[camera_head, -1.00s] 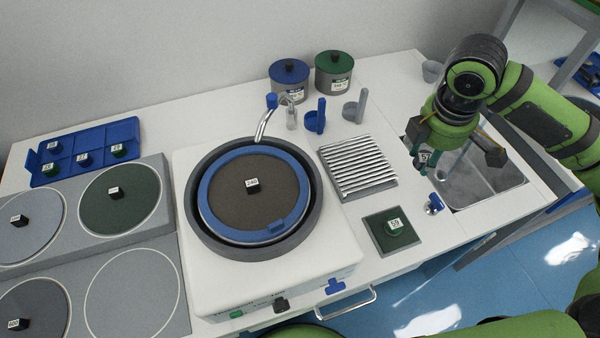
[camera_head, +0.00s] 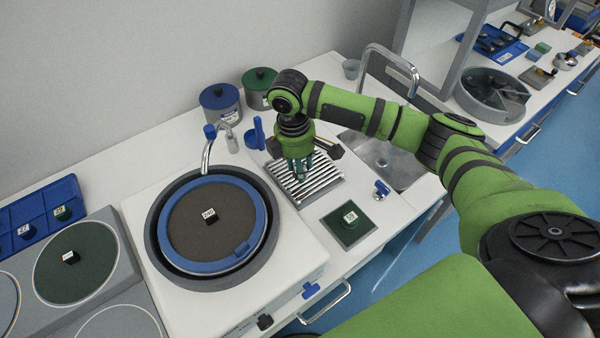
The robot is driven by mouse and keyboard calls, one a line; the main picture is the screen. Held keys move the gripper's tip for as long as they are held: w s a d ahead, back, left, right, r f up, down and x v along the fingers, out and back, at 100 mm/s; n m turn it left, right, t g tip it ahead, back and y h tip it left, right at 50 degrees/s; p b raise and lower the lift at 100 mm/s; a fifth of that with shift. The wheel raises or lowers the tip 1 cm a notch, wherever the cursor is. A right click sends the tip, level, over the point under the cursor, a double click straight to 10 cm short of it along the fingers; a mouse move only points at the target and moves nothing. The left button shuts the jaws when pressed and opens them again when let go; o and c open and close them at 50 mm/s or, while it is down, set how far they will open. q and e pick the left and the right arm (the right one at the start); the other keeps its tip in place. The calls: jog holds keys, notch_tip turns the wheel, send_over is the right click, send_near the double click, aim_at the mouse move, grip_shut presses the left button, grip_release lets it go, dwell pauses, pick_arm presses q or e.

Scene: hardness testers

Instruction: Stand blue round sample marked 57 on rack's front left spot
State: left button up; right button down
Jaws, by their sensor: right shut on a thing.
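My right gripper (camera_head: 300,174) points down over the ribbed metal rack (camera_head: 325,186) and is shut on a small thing. The fingers and the small size hide most of it, so its colour and number cannot be read now. I cannot tell whether it touches the rack. The gripper covers the rack's middle and back; the rack's front ridges show bare. My left gripper is not in view.
A polishing wheel (camera_head: 182,233) stands left of the rack. Blue (camera_head: 220,103) and green-lidded (camera_head: 259,88) pots stand behind. A sink (camera_head: 385,160) lies to the right. A blue sample tray (camera_head: 34,229) is at far left.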

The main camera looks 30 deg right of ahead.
aim_at(295, 169)
notch_tip(295, 169, down, 4)
jog(key=shift+d+r+p, duration=0.1)
jog(key=shift+r+p, duration=0.15)
jog(key=shift+p, duration=0.1)
jog(key=shift+f, duration=0.25)
jog(key=shift+f, duration=0.1)
jog(key=c, duration=0.8)
grip_release()
jog(key=r, duration=0.4)
jog(key=r+b, duration=0.1)
jog(key=r, duration=0.3)
jog(key=a+r+b, duration=0.1)
jog(key=r, duration=0.3)
jog(key=shift+w+a+r, duration=0.1)
jog(key=shift+w+r, duration=0.05)
